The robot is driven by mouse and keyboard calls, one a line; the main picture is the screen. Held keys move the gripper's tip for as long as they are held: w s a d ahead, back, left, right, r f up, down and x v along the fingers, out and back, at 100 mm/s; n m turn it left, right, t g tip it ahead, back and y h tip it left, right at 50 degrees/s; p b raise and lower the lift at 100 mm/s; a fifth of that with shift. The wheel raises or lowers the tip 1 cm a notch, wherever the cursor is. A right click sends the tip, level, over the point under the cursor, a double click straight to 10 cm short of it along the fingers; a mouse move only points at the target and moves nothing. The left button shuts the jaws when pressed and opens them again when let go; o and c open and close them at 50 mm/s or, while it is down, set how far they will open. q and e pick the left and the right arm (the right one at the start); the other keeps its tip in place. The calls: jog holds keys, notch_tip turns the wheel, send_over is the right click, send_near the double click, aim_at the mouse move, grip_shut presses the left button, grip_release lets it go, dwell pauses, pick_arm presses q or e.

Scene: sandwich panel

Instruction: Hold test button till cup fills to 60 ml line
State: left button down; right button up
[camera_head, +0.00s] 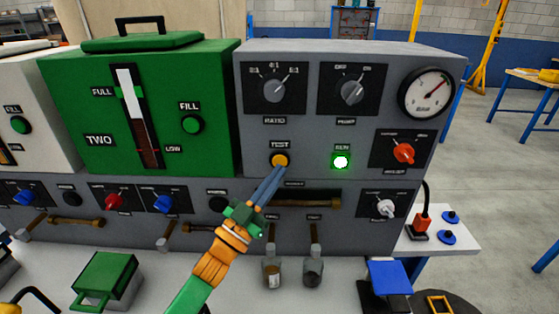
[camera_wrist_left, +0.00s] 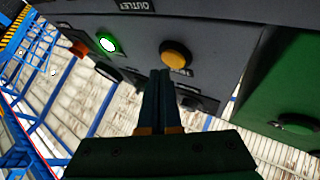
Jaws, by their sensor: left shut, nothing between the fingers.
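The yellow-orange TEST button (camera_head: 279,160) is on the grey panel (camera_head: 340,185), left of a lit green RUN lamp (camera_head: 341,162). My left gripper (camera_head: 280,172) is shut and empty, its fingertips just below the button. In the left wrist view the tips (camera_wrist_left: 161,74) are close to the button (camera_wrist_left: 175,53); I cannot tell whether they touch it. Two small clear cups stand below the panel's spouts. The left cup (camera_head: 272,274) seems to hold some amber-brown content; the right cup (camera_head: 313,272) looks dark. Their level marks are too small to read. My right gripper is out of view.
A green tank (camera_head: 200,85) with FILL button and level gauge stands left of the panel. RATIO and pump knobs, a pressure gauge (camera_head: 427,92) and a red knob (camera_head: 403,153) are on the panel. A green box (camera_head: 105,280) and a blue-topped item (camera_head: 389,275) stand on the bench.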

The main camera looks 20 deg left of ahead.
pick_arm(q)
jog(key=shift+s, duration=0.1)
jog(key=s+p, duration=0.1)
jog(key=s, duration=0.1)
jog(key=s+d+p, duration=0.1)
jog(key=s, duration=0.1)
jog(key=shift+s+d, duration=0.2)
jog(key=shift+s, duration=0.15)
dwell(0.3)
